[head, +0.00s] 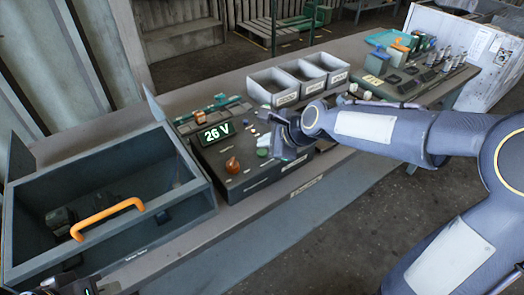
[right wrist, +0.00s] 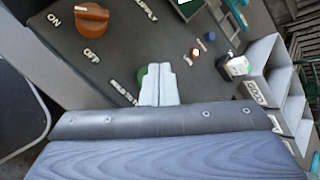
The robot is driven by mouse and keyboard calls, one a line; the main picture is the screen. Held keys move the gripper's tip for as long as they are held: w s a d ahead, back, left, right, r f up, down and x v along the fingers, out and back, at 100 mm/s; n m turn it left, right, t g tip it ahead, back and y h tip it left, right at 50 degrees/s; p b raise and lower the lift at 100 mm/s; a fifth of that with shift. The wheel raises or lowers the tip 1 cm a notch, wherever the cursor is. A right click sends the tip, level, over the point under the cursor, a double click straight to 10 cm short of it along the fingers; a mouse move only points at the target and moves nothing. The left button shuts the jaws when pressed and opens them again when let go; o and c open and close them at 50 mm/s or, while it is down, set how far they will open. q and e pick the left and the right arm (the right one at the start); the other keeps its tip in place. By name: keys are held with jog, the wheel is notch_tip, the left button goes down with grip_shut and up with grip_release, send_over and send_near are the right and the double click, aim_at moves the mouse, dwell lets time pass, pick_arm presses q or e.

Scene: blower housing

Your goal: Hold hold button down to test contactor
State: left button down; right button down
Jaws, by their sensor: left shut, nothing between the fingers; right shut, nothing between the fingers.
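The test panel (head: 235,190) is a dark box on the bench with a lit display (head: 216,132) reading 26 V and an orange knob (head: 232,165). A green button (right wrist: 142,72) shows just behind the fingertips in the right wrist view. I cannot identify the contactor. My left gripper (head: 78,287) is shut and empty at the lower left edge, mostly cut off.
A grey open bin (head: 195,187) with an orange handle (head: 107,218) stands left of the panel. Three light bins (head: 262,93) stand behind it. Several parts and tools fill the bench's far right end.

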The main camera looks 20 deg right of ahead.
aim_at(266, 153)
jog(key=shift+f, duration=0.1)
dwell(0.7)
jog(key=shift+f, duration=0.3)
jog(key=shift+f+b, duration=0.45)
jog(key=shift+b, duration=0.05)
dwell(0.6)
dwell(2.0)
jog(key=shift+r+p, duration=0.85)
jog(key=shift+p, duration=0.15)
jog(key=shift+r, duration=0.1)
notch_tip(266, 153, up, 5)
jog(key=p, duration=0.5)
